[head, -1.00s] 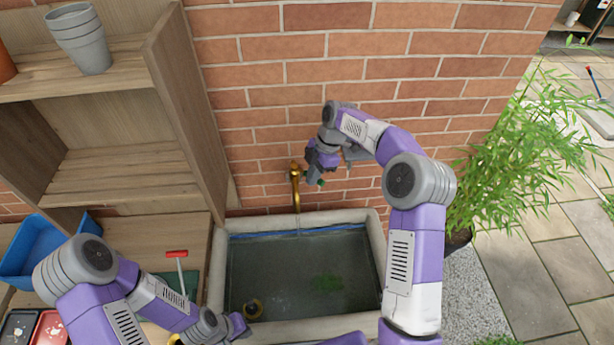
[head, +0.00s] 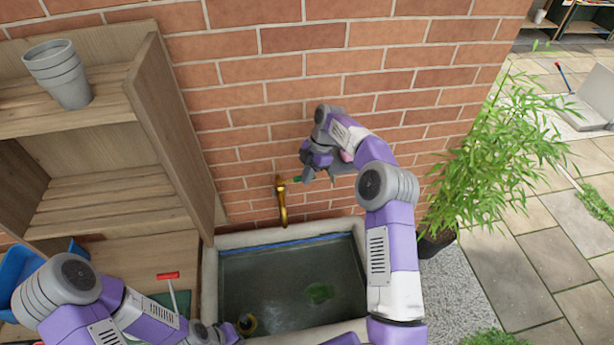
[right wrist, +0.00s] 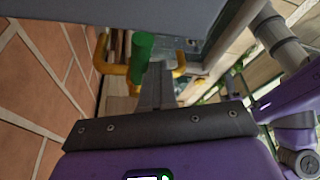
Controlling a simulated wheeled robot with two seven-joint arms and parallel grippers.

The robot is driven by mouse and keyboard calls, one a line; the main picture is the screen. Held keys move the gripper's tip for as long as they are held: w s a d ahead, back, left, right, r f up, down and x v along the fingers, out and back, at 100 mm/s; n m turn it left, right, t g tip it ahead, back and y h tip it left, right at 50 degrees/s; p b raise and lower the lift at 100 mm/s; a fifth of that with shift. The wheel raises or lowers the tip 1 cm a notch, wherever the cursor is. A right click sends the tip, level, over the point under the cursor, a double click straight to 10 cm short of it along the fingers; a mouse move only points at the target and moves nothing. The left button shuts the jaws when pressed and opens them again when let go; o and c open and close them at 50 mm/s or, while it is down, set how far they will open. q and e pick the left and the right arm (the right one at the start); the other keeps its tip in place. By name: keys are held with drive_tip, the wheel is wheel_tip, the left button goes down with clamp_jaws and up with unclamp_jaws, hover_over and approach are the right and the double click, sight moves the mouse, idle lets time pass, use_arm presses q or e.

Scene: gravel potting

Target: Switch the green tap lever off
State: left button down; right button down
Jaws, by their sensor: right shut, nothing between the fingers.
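The brass tap (head: 283,205) is on the brick wall above the stone sink. Its green lever (head: 298,180) points right from the tap body, toward my right gripper. My right gripper (head: 307,175) is shut and empty, close to the lever's end. In the right wrist view the green lever (right wrist: 142,55) stands just beside the shut fingers (right wrist: 153,88), in front of the brass pipe (right wrist: 112,69). I cannot tell whether they touch. No clear water stream shows below the spout. My left gripper (head: 232,333) is low by the sink's near left corner; its fingers are unclear.
A wooden shelf with grey pots (head: 60,75) stands left. A red-handled tool (head: 168,276) lies left of the sink. A leafy plant (head: 490,150) is close on the right.

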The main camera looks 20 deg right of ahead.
use_arm(q)
drive_tip(key=shift+s+r, duration=0.1)
drive_tip(key=shift+r, duration=0.15)
use_arm(e)
drive_tip(key=shift+w+d+r, duration=0.2)
drive_tip(key=shift+w, duration=0.1)
use_arm(q)
drive_tip(key=shift+f, duration=0.1)
